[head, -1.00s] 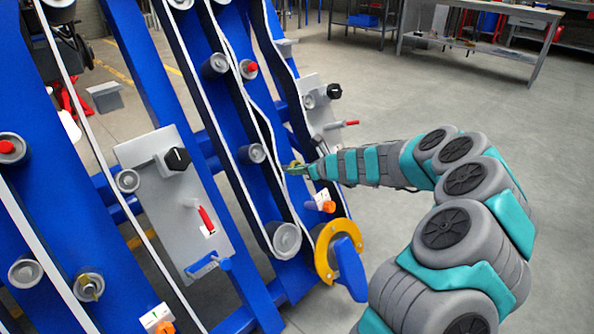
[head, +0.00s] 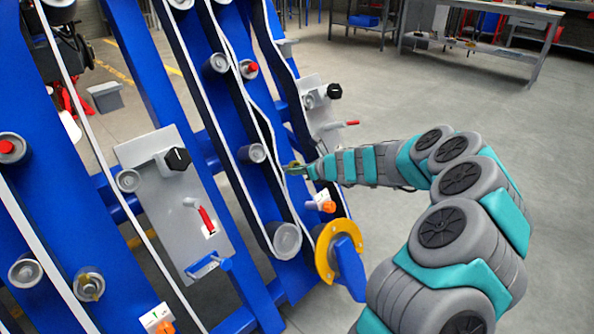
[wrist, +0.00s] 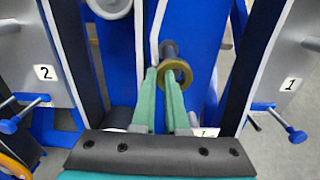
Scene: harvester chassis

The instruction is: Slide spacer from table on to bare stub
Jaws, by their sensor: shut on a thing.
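The spacer is a small brass-coloured ring (wrist: 187,74), held between the green fingertips of my gripper (wrist: 172,82) in the wrist view. My gripper is shut on it. The dark bare stub (wrist: 168,48) sticks out from the blue frame directly behind the ring. The ring sits at or just in front of the stub's end; I cannot tell whether the stub has entered the hole. In the head view my gripper (head: 294,169) is beside the right blue beam, and the ring shows only as a tiny yellowish spot. The stub is hidden there.
Blue beams with white belts and grey rollers (head: 252,153) stand close around my gripper. A grey panel with a red lever (head: 352,123), a yellow ring with a blue handle (head: 348,265) and an orange knob (head: 328,207) are nearby. Open floor lies right; a workbench (head: 480,30) stands behind.

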